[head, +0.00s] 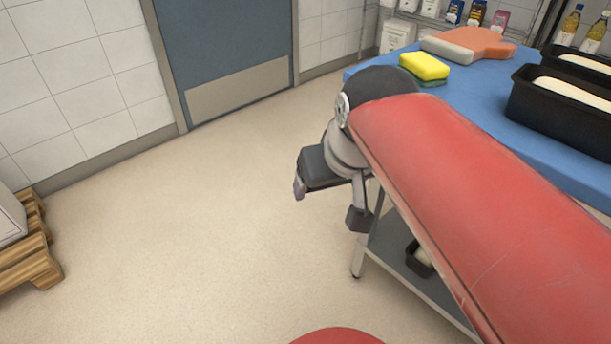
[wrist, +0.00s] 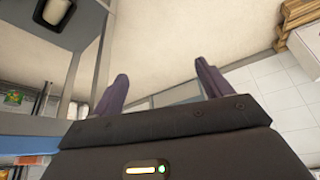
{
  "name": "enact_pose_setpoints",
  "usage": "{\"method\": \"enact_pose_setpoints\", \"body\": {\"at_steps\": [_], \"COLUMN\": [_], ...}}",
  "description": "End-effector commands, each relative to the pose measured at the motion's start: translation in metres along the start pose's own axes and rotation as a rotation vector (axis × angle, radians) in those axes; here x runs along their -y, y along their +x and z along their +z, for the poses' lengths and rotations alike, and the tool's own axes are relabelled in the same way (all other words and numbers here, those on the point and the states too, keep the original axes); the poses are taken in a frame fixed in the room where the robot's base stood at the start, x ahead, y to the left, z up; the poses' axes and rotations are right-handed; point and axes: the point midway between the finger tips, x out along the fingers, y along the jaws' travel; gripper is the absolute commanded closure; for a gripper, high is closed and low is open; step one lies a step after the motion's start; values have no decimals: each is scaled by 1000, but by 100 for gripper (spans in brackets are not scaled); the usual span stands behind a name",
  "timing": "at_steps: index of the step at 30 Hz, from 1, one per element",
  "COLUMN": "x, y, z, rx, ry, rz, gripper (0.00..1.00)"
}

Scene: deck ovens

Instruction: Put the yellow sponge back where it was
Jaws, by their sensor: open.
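The yellow sponge (head: 424,66) lies on the blue tabletop (head: 462,92) near its left edge in the head view, on top of something teal-green (head: 433,82); I cannot tell whether that is its own layer or a separate piece. My gripper (head: 328,203) is out past the table's left side, lower than the tabletop, over the floor. Its fingers are spread with nothing between them, as the wrist view (wrist: 160,84) also shows. My red arm covers part of the table. The sponge is not visible in the wrist view.
An orange and grey flat item (head: 467,43) lies just behind the sponge. Black loaf tins (head: 560,112) with pale contents stand to the right. A lower shelf (head: 408,272) holds another tin. A shelf of bottles and packets is behind. A wooden pallet (head: 30,255) is far left; the floor between is clear.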

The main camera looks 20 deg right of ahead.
Motion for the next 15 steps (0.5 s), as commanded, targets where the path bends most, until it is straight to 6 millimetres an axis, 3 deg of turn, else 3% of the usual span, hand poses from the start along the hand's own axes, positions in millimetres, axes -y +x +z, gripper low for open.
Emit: {"method": "enact_pose_setpoints", "body": {"at_steps": [1,3,6,15], "x": [8,15,19,20], "y": [10,22,32,37], "z": [21,41,58,64], "rx": [-7,-14,-22,-23], "ry": [-14,-20,-25,-25], "rz": [-5,-8,-10,-10], "gripper": [22,22,22,22]}}
